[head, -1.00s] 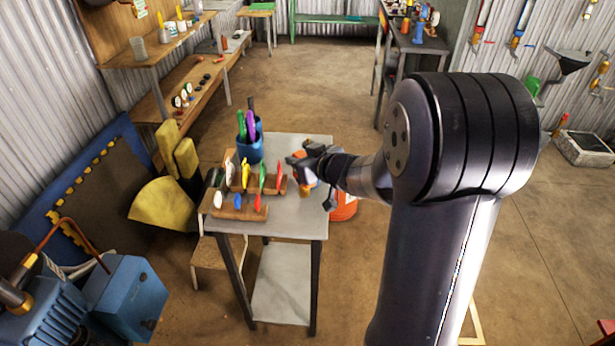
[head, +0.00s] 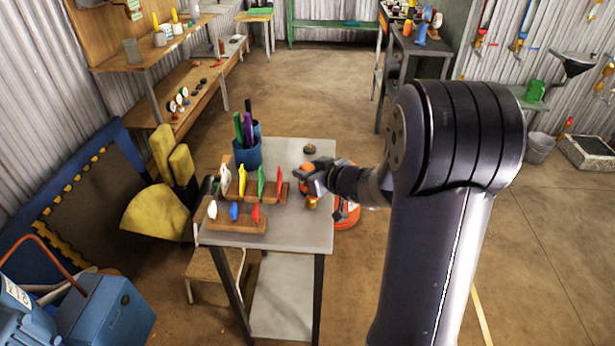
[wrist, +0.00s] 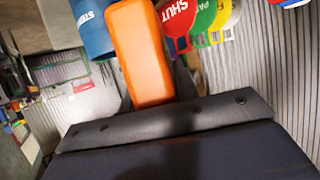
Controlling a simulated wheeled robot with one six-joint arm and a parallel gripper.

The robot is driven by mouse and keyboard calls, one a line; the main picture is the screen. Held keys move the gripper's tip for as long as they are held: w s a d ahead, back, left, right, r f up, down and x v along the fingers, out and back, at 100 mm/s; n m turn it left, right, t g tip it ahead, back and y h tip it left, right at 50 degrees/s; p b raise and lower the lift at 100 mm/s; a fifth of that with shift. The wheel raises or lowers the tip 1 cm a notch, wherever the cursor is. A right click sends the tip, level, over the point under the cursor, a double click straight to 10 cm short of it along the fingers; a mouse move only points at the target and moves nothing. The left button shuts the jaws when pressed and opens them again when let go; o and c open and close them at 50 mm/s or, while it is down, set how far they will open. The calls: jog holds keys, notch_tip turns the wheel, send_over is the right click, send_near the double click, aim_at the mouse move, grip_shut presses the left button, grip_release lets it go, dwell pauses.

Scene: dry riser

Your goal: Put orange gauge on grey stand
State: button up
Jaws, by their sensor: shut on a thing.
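The orange gauge (wrist: 145,55) is between my jaws, its long orange body filling the middle of the wrist view. My gripper (head: 308,182) is shut on it above the right side of the grey table. In the head view the gripper and wrist hide most of the gauge. A small dark grey round piece with a brass-coloured top (head: 310,149) sits on the table beyond my gripper; it looks like the grey stand, but it is too small to be sure. The gauge is apart from it.
Wooden racks with coloured tags (head: 238,224) stand on the table's left half. A blue cup (head: 247,154) of markers stands at its back left. An orange bucket (head: 346,214) is on the floor by the right edge. The table's front right is bare.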

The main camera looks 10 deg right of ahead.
jog(key=shift+f, duration=0.2)
jog(key=shift+f, duration=0.15)
jog(key=o, duration=1)
jog(key=shift+r, duration=0.2)
jog(key=shift+s+d+r, duration=0.15)
jog(key=shift+s+d, duration=0.05)
jog(key=shift+s, duration=0.05)
jog(key=shift+p+v, duration=1.2)
jog(key=shift+v, duration=4.5)
